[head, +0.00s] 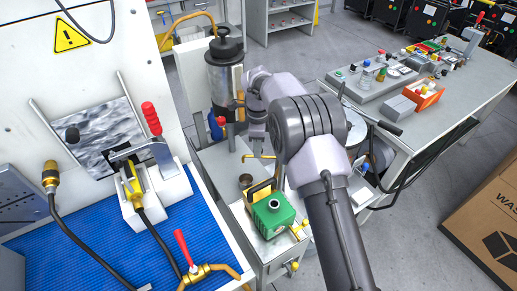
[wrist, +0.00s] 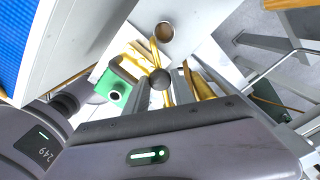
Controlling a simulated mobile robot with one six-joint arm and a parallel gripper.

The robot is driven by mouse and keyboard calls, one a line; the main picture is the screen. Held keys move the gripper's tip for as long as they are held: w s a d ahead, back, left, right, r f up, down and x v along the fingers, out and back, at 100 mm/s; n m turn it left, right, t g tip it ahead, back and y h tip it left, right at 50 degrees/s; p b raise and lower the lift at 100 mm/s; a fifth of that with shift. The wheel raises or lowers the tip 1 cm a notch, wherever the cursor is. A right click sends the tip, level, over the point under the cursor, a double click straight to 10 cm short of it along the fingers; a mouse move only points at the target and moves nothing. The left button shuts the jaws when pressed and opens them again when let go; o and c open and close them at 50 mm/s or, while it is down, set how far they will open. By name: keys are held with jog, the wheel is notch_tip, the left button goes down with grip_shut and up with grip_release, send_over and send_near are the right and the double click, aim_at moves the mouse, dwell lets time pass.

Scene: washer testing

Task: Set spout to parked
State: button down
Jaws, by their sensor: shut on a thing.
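The spout (head: 262,157) is a thin brass tube over the grey cart below the dark cylindrical tank (head: 224,75). My gripper (head: 257,143) points down and is shut on the spout, just above its bent end. My arm hides part of the tank's right side and the cart behind it.
A washer bench with a blue mat (head: 75,245), red-handled clamp (head: 152,120) and red-handled valve (head: 184,250) is left. A cluttered grey table (head: 440,105) is right. A cardboard box (head: 490,215) stands on the floor.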

jog(key=shift+w+d+m+p, duration=0.1)
jog(key=shift+w+m+p, duration=0.2)
jog(key=shift+w+m, duration=0.6)
jog(key=c, duration=1.1)
grip_release()
jog(key=shift+o, duration=0.2)
notch_tip(320, 180, up, 18)
jog(key=p, duration=0.6)
jog(key=shift+f, duration=0.25)
jog(key=shift+s, duration=0.1)
